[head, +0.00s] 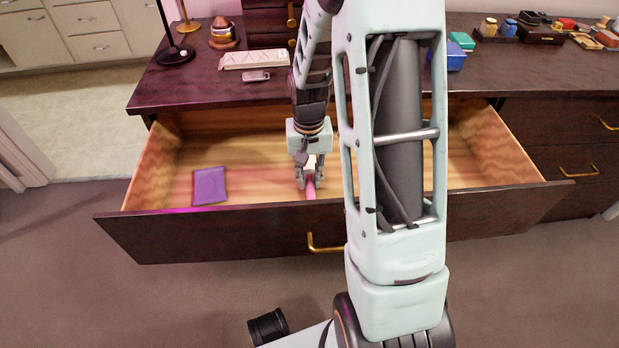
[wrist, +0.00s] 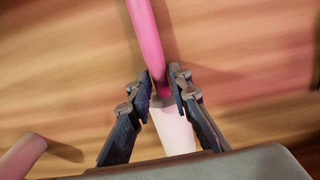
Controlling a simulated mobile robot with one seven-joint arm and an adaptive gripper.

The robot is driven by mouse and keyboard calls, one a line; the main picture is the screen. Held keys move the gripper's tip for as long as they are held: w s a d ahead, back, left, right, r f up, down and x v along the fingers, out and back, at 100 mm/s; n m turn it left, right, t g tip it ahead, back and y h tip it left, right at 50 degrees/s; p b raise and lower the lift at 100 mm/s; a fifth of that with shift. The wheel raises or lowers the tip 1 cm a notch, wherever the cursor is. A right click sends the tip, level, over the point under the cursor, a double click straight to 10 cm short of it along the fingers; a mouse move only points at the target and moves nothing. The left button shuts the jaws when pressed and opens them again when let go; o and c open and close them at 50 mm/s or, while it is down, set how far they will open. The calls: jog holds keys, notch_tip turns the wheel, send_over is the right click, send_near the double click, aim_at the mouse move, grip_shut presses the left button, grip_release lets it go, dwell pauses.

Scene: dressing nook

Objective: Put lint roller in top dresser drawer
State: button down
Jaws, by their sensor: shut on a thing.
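The top dresser drawer (head: 260,228) is pulled open, with its pale wooden inside in view. My gripper (head: 307,183) points down inside the drawer's outline, left of my large arm link. It is shut on the lint roller (head: 310,191), of which only a small pink part shows in the head view. In the wrist view, the lint roller (wrist: 149,45) has a long pink handle and a white roller end, with my gripper (wrist: 161,97) around the join. The wood grain is close behind it. I cannot tell whether the roller touches the drawer floor.
A purple flat item (head: 209,186) lies at the drawer's left. A pale pink rounded thing (wrist: 22,156) shows at the wrist view's lower left. The dresser top (head: 190,88) holds a lamp, boxes and small items. Bare drawer floor lies between the purple item and my gripper.

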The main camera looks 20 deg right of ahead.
aim_at(309, 181)
jog(key=c, duration=1.8)
grip_release()
jog(key=shift+o, duration=0.2)
notch_tip(309, 181, up, 12)
jog(key=p, duration=0.3)
jog(key=shift+p, duration=0.35)
jog(key=shift+a+r, duration=0.1)
jog(key=shift+r, duration=0.1)
